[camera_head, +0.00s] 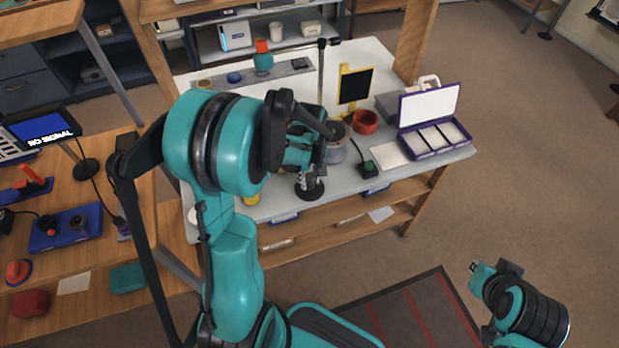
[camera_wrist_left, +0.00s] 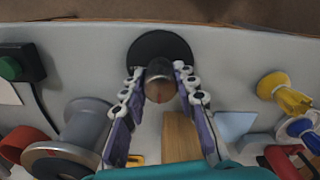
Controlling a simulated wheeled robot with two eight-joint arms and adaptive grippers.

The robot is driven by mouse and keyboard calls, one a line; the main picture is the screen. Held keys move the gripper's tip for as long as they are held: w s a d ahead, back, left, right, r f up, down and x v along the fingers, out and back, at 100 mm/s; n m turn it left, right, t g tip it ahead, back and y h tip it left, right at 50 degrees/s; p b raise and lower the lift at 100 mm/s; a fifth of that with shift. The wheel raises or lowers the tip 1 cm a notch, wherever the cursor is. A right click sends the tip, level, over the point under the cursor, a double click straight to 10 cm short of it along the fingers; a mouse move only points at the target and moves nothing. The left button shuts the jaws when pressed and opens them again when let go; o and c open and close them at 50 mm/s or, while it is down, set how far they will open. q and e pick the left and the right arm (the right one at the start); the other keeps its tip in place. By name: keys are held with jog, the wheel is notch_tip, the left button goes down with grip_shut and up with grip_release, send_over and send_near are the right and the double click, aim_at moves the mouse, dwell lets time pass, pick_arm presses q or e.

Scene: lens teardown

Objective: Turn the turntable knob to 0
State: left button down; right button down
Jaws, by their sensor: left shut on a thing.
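The turntable knob (camera_wrist_left: 159,82) is a small rounded piece with a brownish face and a grey top, standing over a round black base (camera_wrist_left: 158,46). In the head view the black base (camera_head: 309,190) lies near the front edge of the white bench, and the knob is mostly hidden by my gripper. My left gripper (camera_head: 311,178) comes down over it. In the wrist view the fingertips of the left gripper (camera_wrist_left: 158,76) are closed on either side of the knob. No readable mark for 0 shows. My right gripper (camera_head: 473,268) is low at the right, away from the bench; its jaws are too small to judge.
A grey spool-like cylinder (camera_head: 336,152) stands right beside the left gripper. A red ring (camera_head: 365,121), a green button box (camera_head: 369,169) and a purple compartment case (camera_head: 433,153) are farther right. A black screen (camera_head: 355,86) with a yellow frame stands behind. A wooden block (camera_wrist_left: 181,138) lies near the fingers.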

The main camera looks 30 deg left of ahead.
aim_at(310, 177)
pick_arm(q)
jog(key=c, duration=1.2)
grip_release()
notch_tip(310, 177, up, 12)
jog(key=s+d+r+m+t, duration=0.1)
jog(key=s+d+m+t, duration=0.1)
jog(key=s+d+m, duration=0.1)
jog(key=s+d+m+t, duration=0.2)
jog(key=s+d+m, duration=0.2)
jog(key=m, duration=0.1)
jog(key=s+d+r+m+t, duration=0.1)
jog(key=s+d+m+t, duration=0.2)
jog(key=s+m, duration=0.1)
jog(key=shift+d+r+m, duration=0.3)
jog(key=shift+r+m, duration=0.05)
jog(key=shift+m, duration=0.15)
